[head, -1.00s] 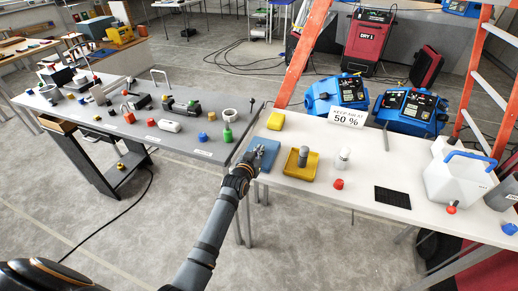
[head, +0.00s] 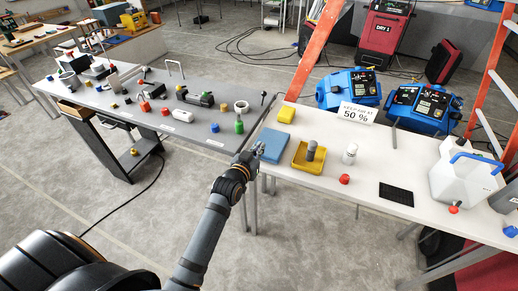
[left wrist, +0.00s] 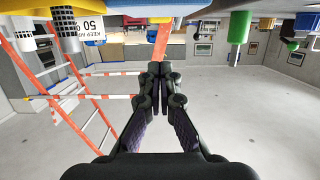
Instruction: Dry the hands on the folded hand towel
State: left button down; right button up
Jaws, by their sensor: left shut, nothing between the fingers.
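The folded hand towel (head: 273,143) is a flat blue rectangle lying at the left end of the white table. My left gripper (head: 257,151) is at the towel's left edge in the head view and covers part of that edge. I cannot tell whether it touches the towel. In the left wrist view my left gripper (left wrist: 161,78) has its two dark fingers together, with nothing between them. That view is upside down, with the tabletop side along its top. My right gripper is not in view.
On the white table (head: 332,180) are a yellow sponge (head: 286,114), a yellow tray (head: 299,163), a white bottle (head: 350,153), a red cap (head: 345,179), a black mat (head: 397,194) and a white jug (head: 462,178). A grey bench (head: 150,105) with several small items stands left.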

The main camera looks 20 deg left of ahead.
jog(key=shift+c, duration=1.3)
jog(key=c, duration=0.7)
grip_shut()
pick_arm(q)
jog(key=s+a+f+g+y, duration=0.1)
jog(key=s+a+f+g, duration=0.1)
jog(key=s+f+g, duration=0.75)
jog(key=s+a+f+g, duration=0.2)
jog(key=s+f, duration=0.5)
jog(key=s, duration=0.7)
jog(key=s+a+f+g, duration=0.1)
jog(key=s+f, duration=0.3)
jog(key=f, duration=0.7)
jog(key=s+a+f+g, duration=0.1)
jog(key=s+a+f, duration=0.15)
jog(key=f, duration=0.95)
jog(key=s+f, duration=1.2)
jog(key=s, duration=0.5)
jog(key=shift+s+f+g, duration=0.15)
jog(key=shift+f+g, duration=0.1)
jog(key=shift+g, duration=0.1)
